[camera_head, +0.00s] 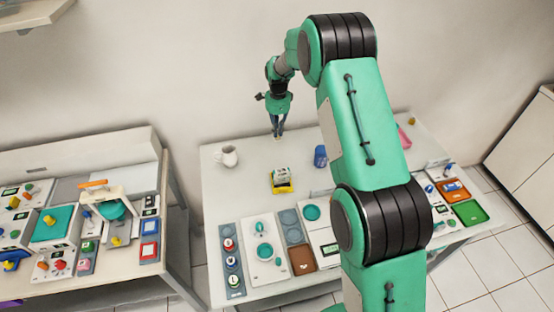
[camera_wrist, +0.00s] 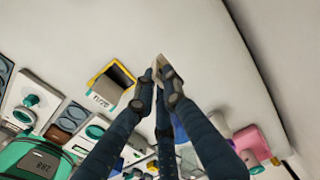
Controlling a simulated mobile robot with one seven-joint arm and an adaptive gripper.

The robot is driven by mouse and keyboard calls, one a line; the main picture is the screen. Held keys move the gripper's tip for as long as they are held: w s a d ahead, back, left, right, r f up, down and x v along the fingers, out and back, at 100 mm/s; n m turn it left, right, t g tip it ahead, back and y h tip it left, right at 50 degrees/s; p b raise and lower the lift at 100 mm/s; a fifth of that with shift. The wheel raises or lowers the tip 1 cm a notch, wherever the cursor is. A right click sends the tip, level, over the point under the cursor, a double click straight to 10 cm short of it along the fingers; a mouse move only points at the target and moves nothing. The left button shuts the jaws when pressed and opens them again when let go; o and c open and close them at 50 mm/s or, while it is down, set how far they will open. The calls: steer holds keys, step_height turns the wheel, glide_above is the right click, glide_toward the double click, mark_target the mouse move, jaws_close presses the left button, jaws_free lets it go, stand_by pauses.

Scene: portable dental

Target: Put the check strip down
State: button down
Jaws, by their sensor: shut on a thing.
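My gripper (camera_head: 277,133) is above the back part of the white table, between the mug and the blue cup. In the wrist view its dark fingers (camera_wrist: 158,88) are shut on a small pale piece, which I take to be the check strip (camera_wrist: 158,63). Only its tip shows beyond the fingertips; the rest is hidden between them. In the head view the strip is too small to make out. Whether the strip touches the table cannot be told.
A white mug (camera_head: 226,156) stands left of my gripper. A yellow-based box (camera_head: 281,179) stands in front of it, and a blue cup (camera_head: 320,156) to the right. Panels with knobs and pads (camera_head: 264,250) line the table's front. The white table around the gripper is bare.

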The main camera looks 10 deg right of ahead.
mark_target(277, 139)
steer(key=shift+w+a+r, duration=0.1)
steer(key=shift+a+r, duration=0.05)
steer(key=shift+f+b, duration=0.5)
steer(key=shift+f, duration=2.65)
steer(key=shift+f+b, duration=0.35)
steer(key=shift+f, duration=1.55)
steer(key=c, duration=1.9)
jaws_free()
steer(key=shift+f, duration=0.15)
steer(key=shift+o, duration=0.3)
